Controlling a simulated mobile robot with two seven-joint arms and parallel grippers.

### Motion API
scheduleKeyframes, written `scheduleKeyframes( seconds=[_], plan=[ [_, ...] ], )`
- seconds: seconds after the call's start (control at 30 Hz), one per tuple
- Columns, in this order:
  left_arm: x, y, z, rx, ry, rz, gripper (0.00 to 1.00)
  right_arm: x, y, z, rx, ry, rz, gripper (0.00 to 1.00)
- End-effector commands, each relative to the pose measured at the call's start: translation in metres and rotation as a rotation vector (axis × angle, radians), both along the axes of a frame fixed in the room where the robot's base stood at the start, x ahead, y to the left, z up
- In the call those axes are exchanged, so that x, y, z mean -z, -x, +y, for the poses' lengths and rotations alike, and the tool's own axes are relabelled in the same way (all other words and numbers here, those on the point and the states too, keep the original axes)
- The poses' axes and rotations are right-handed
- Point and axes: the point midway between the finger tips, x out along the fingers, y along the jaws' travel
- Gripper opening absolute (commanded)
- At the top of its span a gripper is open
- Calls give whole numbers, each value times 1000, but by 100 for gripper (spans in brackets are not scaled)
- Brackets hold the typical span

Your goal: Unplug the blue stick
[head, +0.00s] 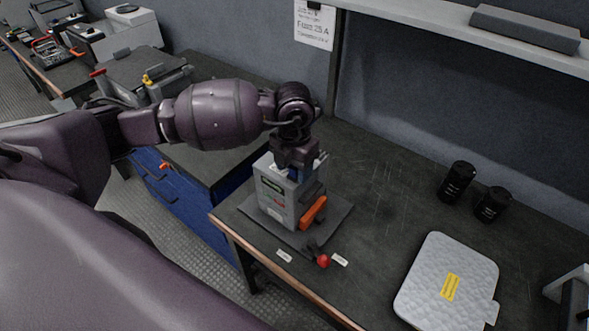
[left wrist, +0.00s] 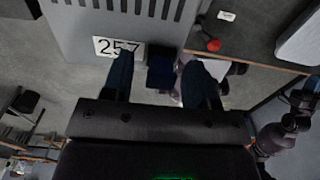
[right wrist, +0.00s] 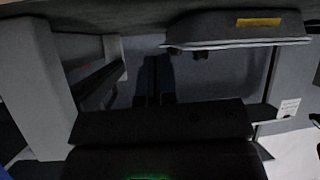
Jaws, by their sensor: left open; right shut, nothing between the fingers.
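The blue stick (head: 293,174) stands in the top of a grey capacitor box (head: 275,196) on the bench, mostly hidden by my left gripper in the head view. In the left wrist view the stick's dark blue end (left wrist: 160,73) lies between the two fingers of my left gripper (left wrist: 159,66). The fingers are open, with a gap on each side of the stick.
The box stands on a dark mat (head: 335,219). A lever with a red knob (head: 323,261) is in front of it. A quilted grey pad (head: 447,280) and two black cylinders (head: 457,182) are to the right. The bench between is clear. A shelf (head: 450,20) hangs above.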

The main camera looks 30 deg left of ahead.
Motion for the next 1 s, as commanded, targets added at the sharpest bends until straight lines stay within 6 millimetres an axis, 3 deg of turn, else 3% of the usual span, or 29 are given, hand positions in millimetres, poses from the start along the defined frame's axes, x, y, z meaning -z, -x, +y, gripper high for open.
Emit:
scheduleKeyframes(
  seconds=[0.83, 0.87, 1.0],
  plan=[
    [0, 0, 0, 0, 0, 0, 53, 9, 11, -5, 1, 10, 29, 0],
    [0, 0, 0, 0, 0, 0, 52, 8, 11, -5, 1, 11, 27, 0],
    [0, 0, 0, 0, 0, 0, 30, 5, 8, -5, -1, 10, 19, 0]
  ],
)
